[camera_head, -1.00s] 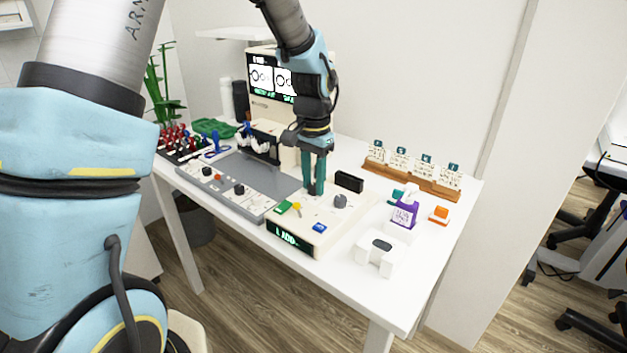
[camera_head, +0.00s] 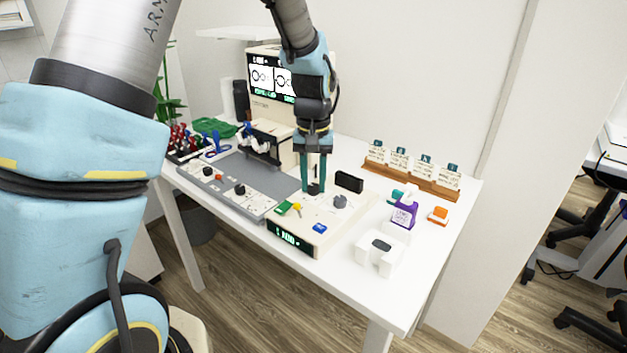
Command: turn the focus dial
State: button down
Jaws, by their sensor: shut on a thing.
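My gripper (camera_head: 314,186) points down over the back left part of a cream console (camera_head: 325,213). Its green fingers are shut on a dark knob (camera_head: 315,189) on the console's top, mostly hidden between the fingertips. I cannot read a label that tells whether this is the focus dial. A second dark grey knob (camera_head: 340,202) stands free just right of the fingers. The console's front display (camera_head: 290,240) shows green characters too small to read surely.
A grey panel (camera_head: 253,178) with knobs adjoins the console on the left. A black block (camera_head: 349,182) stands close behind the right knob. A screened machine (camera_head: 270,85) stands behind.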

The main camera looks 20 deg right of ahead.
aim_at(313, 185)
dwell(0.3)
jog(key=c, duration=0.6)
grip_release()
notch_tip(313, 185, up, 11)
jog(key=shift+f+b, duration=0.1)
jog(key=shift+b, duration=0.55)
jog(key=w+a+f+n+p, duration=0.1)
jog(key=a+f+n, duration=0.15)
jog(key=a, duration=1.65)
jog(key=s+a, duration=0.1)
jog(key=a, duration=0.3)
jog(key=s+a+f+n+t, duration=0.1)
jog(key=s+a, duration=0.1)
jog(key=a, duration=0.1)
jog(key=s+a+f+n, duration=0.1)
jog(key=s+a, duration=0.1)
jog(key=a, duration=0.2)
jog(key=shift+s+a+f+t+p, duration=0.2)
jog(key=shift+a+f+t+p, duration=0.05)
jog(key=shift+a+t+p, duration=0.05)
